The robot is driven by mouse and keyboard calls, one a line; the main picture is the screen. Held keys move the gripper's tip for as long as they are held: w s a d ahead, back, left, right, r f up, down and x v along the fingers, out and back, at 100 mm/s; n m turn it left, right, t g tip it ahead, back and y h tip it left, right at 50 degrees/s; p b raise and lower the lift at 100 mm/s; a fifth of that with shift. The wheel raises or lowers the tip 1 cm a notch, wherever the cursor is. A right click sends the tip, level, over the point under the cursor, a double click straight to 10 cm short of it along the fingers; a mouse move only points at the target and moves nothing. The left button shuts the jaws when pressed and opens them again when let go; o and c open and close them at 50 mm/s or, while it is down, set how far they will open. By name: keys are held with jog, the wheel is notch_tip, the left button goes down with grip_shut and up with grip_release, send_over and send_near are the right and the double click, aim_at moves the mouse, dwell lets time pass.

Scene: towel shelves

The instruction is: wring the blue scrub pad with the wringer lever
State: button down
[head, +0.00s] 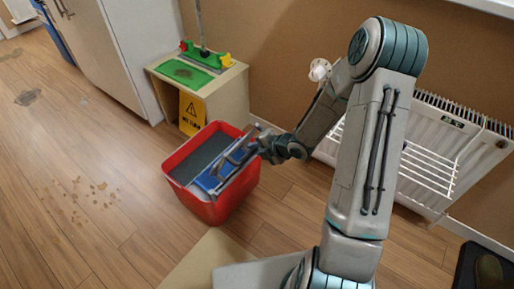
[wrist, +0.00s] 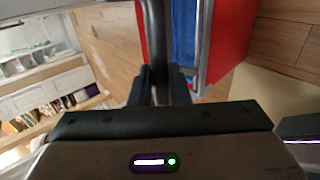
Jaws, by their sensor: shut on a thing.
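The red bucket (head: 228,205) stands on the wood floor in the head view, with a grey wringer in its top. The blue scrub pad (head: 208,181) lies in the wringer, partly covered by grey metal bars. It also shows as a blue strip in the wrist view (wrist: 184,35). My gripper (head: 264,147) is at the bucket's right upper side. In the wrist view its dark fingers (wrist: 162,85) are shut on the wringer lever (wrist: 154,35), a dark bar running up between them. My gripper hides part of the lever in the head view.
A low beige stand (head: 222,100) behind the bucket carries a green mop head (head: 185,73). A yellow wet-floor sign (head: 191,113) leans at its front. A white radiator with a rack (head: 425,165) is on the right. Brownish spots (head: 95,190) mark the open floor at left.

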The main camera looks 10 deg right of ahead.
jog(key=shift+s+f, duration=0.15)
jog(key=shift+f, duration=0.15)
jog(key=c, duration=1.4)
grip_release()
jog(key=shift+a, duration=0.1)
jog(key=shift+o, duration=0.2)
jog(key=shift+w+d, duration=0.3)
jog(key=shift+w, duration=0.05)
jog(key=p+v, duration=0.5)
jog(key=v, duration=0.9)
jog(key=shift+w+p, duration=0.15)
jog(key=shift+p, duration=0.15)
jog(key=shift+d, duration=0.1)
